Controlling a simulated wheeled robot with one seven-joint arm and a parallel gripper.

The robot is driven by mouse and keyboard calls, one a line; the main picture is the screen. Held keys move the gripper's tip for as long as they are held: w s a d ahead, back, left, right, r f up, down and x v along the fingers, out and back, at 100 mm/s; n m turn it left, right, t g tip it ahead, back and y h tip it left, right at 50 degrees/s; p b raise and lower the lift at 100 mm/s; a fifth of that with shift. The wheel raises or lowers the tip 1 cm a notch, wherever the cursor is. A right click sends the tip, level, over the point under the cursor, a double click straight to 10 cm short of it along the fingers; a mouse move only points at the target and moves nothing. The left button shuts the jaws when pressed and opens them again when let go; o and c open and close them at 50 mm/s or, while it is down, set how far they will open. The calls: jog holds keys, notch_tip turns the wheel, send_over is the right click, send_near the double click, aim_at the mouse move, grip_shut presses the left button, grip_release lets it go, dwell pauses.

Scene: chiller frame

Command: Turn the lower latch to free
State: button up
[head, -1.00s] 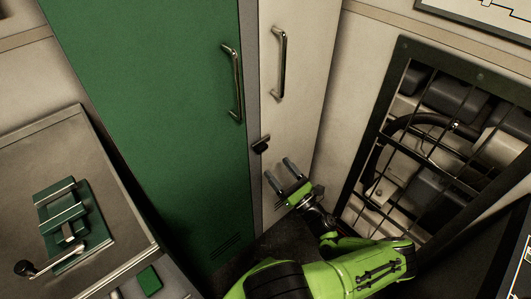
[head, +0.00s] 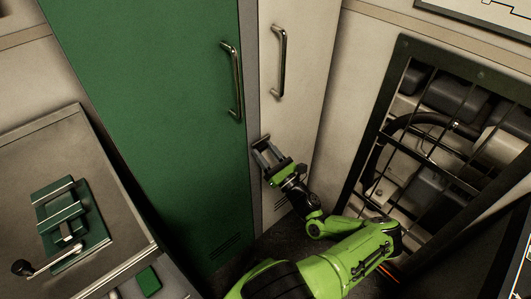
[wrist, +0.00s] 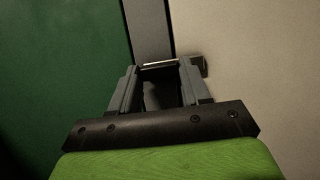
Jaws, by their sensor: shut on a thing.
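The lower latch (head: 264,138) is a small dark piece on the edge between the green door and the pale door, below the handles. In the wrist view the latch (wrist: 200,66) shows as a bar with a lit edge across the fingertips, its end standing out to the right of the right finger. My gripper (head: 266,148) reaches up to it from below. In the wrist view my gripper (wrist: 158,70) has its two grey fingers on either side of the latch, shut on it. The fingers hide part of the latch, and its exact angle is hard to tell.
The green door (head: 160,120) and the pale door (head: 300,80) each carry a metal handle. A barred dark frame (head: 385,110) with pipes and hoses stands at right. A grey bench (head: 105,150) with a green clamp (head: 75,215) stands at left.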

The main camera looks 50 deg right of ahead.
jog(key=shift+n, duration=0.4)
jog(key=shift+c, duration=0.3)
jog(key=n+y, duration=0.2)
jog(key=n, duration=0.1)
jog(key=n+y+b, duration=0.1)
jog(key=n, duration=0.2)
jog(key=shift+d+r+y, duration=0.15)
jog(key=shift+y, duration=0.25)
jog(key=n+y, duration=0.1)
jog(key=n, duration=0.3)
jog(key=n+g+y, duration=0.1)
jog(key=n, duration=0.1)
jog(key=shift+r+n+y, duration=0.25)
jog(key=shift+n+y, duration=0.05)
jog(key=n, duration=0.1)
jog(key=n+g+y, duration=0.1)
jog(key=n, duration=0.3)
jog(key=shift+r+g+y+p, duration=0.25)
jog(key=shift+g+y+p, duration=0.05)
jog(key=shift+g, duration=0.1)
jog(key=shift+r+n+g+p, duration=0.15)
jog(key=shift+n+g+p, duration=0.45)
jog(key=shift+n, duration=1.4)
jog(key=o, duration=1.1)
jog(key=shift+c, duration=0.2)
